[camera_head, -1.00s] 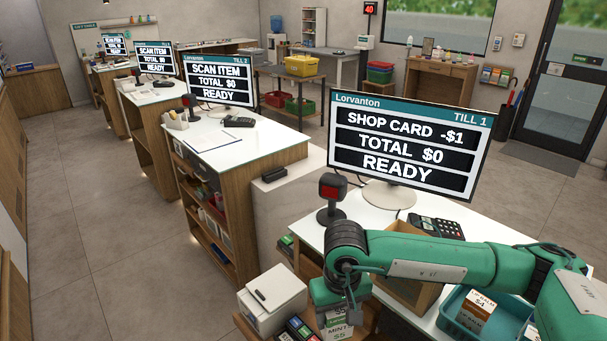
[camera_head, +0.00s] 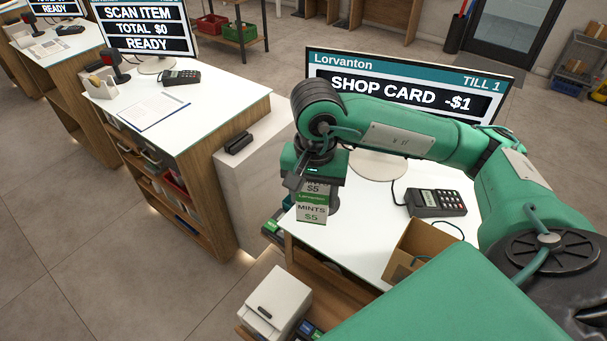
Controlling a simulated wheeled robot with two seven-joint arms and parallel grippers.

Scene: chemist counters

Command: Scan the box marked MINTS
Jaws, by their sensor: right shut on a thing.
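The white and green MINTS box (camera_head: 312,210), priced $5, hangs below my right gripper (camera_head: 309,184). The right gripper is shut on its upper part and holds it above the near left part of the Till 1 counter (camera_head: 355,225). The Till 1 scanner is almost wholly hidden behind the gripper and box; only a dark bit like its base (camera_head: 334,204) shows beside the box. The Till 1 screen (camera_head: 415,92) reads SHOP CARD -$1, its lower lines covered by my right arm. My left gripper is not in view.
A card reader (camera_head: 436,203) and an open brown box (camera_head: 422,248) stand on the counter to the right. A white box (camera_head: 275,300) sits on the lower shelf at the front. The Till 2 counter (camera_head: 190,120) is at the left.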

